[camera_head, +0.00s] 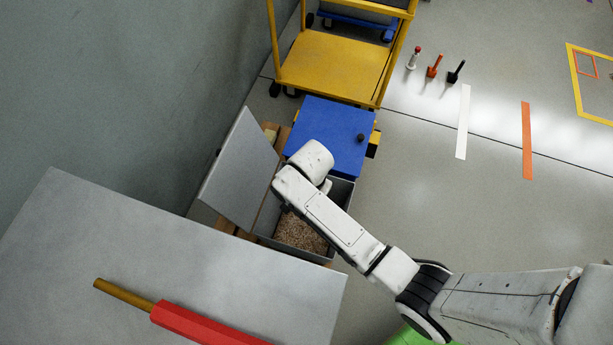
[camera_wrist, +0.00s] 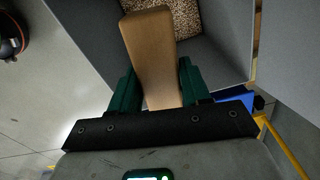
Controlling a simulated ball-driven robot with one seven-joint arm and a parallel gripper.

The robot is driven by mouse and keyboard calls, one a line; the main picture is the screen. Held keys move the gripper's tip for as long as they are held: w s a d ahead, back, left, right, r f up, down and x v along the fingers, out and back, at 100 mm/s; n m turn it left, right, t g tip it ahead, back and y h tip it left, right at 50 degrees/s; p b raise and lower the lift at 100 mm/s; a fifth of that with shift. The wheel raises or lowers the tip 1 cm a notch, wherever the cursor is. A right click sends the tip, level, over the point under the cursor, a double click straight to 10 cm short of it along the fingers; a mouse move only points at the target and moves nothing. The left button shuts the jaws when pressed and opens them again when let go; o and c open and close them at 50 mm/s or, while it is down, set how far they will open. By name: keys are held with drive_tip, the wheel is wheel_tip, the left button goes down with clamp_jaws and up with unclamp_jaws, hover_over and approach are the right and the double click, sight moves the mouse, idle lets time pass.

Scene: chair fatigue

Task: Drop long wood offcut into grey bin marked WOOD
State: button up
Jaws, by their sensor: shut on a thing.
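The wood offcut (camera_wrist: 150,45) is a light-brown block, held between the two dark green fingers of my gripper (camera_wrist: 157,82) in the wrist view. Its far end points into the grey bin (camera_wrist: 85,40), over a bed of wood chips (camera_wrist: 178,14). I cannot tell how far above the chips it is. In the head view the grey bin (camera_head: 342,193) stands open with chips inside, and my arm reaches across it. My gripper and the offcut are hidden there behind the arm. No WOOD marking is readable.
A grey open lid panel (camera_head: 238,170) leans left of the bin. A blue-topped box (camera_head: 330,130) stands just behind it, then a yellow cart (camera_head: 335,65). A grey table (camera_head: 150,250) with a red-and-brown bar (camera_head: 200,325) is in front. The floor to the right is mostly clear.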

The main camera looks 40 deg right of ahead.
wheel_tip(320, 180, down, 6)
drive_tip(key=b, duration=0.5)
drive_tip(key=shift+d+r+b, duration=0.1)
drive_tip(key=shift+r+b, duration=0.05)
drive_tip(key=shift+b, duration=0.25)
drive_tip(key=o, duration=1.2)
drive_tip(key=shift+r, duration=0.15)
wheel_tip(320, 180, up, 11)
drive_tip(key=p, duration=0.4)
drive_tip(key=shift+f, duration=0.2)
